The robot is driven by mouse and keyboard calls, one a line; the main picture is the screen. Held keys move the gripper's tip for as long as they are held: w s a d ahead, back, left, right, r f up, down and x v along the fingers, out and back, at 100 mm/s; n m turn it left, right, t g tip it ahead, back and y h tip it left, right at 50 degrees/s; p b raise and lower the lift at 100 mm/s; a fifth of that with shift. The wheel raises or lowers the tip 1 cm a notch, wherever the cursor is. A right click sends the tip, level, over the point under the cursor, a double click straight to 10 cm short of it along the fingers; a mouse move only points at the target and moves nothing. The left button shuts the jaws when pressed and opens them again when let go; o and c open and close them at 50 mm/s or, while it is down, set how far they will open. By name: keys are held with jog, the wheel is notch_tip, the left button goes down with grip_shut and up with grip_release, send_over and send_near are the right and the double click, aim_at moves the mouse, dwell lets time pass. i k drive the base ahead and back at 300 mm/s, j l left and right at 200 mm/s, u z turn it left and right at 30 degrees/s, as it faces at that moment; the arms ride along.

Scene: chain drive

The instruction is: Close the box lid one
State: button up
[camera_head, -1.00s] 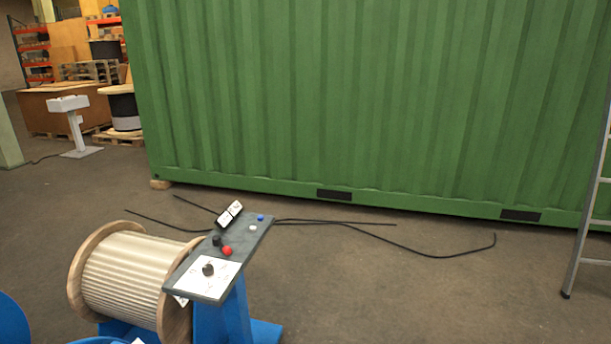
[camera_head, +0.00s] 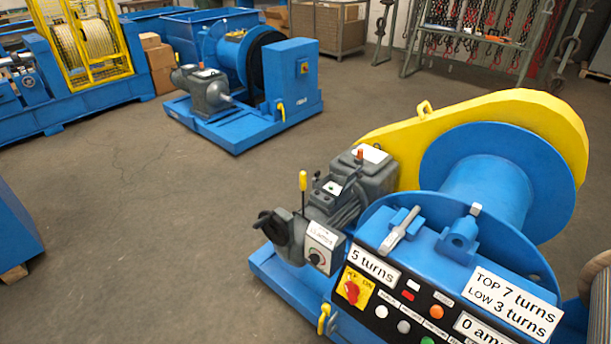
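I cannot pick out a box with a lid that is surely the task's one. A blue winch (camera_head: 485,190) with a yellow chain cover (camera_head: 400,130) stands at the right. Its black control panel (camera_head: 410,315) carries a red switch on a yellow plate, several buttons and turn-count labels. A grey motor and gearbox (camera_head: 325,205) with a small control box (camera_head: 320,246) sit at its left end. Whether any of these has a lid, I cannot tell. My gripper is not in view.
A second blue machine (camera_head: 240,80) stands at the back centre, with a switch box (camera_head: 302,67) on its post. A blue frame with a yellow cage (camera_head: 90,50) and cardboard boxes (camera_head: 157,60) are at the back left. The floor (camera_head: 140,220) between is clear.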

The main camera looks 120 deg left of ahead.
aim_at(350, 178)
jog(key=u, duration=3.45)
jog(key=i+z, duration=0.1)
jog(key=z, duration=0.35)
jog(key=i+j+z, duration=0.1)
jog(key=z, duration=0.3)
jog(key=j+z, duration=0.2)
jog(key=z, duration=0.25)
jog(key=i+j+z, duration=0.2)
jog(key=j, duration=0.5)
jog(key=i+j+z, duration=0.15)
jog(key=j, duration=0.6)
jog(key=i+j+z, duration=0.2)
jog(key=j, duration=0.5)
jog(key=j+z, duration=0.2)
jog(key=j, duration=0.55)
